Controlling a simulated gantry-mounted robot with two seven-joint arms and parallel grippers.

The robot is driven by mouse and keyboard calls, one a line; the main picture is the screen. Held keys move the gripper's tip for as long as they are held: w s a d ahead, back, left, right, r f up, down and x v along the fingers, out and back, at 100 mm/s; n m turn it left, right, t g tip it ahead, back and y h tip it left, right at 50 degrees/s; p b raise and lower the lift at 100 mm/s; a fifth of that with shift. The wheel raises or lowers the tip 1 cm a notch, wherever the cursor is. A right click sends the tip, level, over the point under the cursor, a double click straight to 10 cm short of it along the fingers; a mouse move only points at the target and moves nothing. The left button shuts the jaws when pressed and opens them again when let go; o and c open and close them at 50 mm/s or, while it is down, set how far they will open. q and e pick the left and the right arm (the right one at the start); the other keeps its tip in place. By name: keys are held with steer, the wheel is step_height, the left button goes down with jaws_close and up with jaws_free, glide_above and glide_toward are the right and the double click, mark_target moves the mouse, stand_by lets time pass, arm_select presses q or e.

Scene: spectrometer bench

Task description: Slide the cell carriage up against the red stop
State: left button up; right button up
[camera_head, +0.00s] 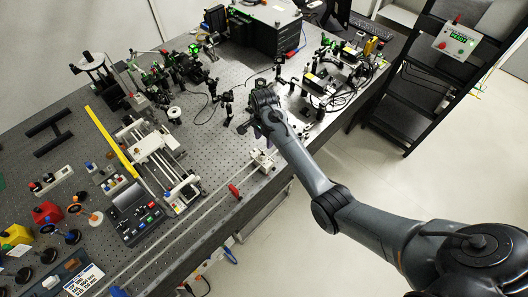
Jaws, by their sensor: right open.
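A long pale rail (190,220) runs along the near edge of the bench, from the lower left towards the middle. A small whitish block (262,161), which looks like the cell carriage, sits at the rail's upper right end. A small red piece (234,190), which looks like the red stop, is beside or on the rail, lower left of the block, with a visible gap between them. My right gripper (250,128) is open, just above and left of the block in the picture and apart from it. Its fingers are small and dark here. My left gripper is out of view.
A white slide stage (157,150), a dark keypad box (133,211) and a yellow strip (112,142) lie left of the rail. Optics mounts (180,65) and a black box (265,30) stand farther back. A blue piece (118,291) is near the rail's lower end.

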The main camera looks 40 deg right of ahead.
mark_target(262, 159)
step_height(262, 159, down, 9)
steer(key=shift+f, duration=0.2)
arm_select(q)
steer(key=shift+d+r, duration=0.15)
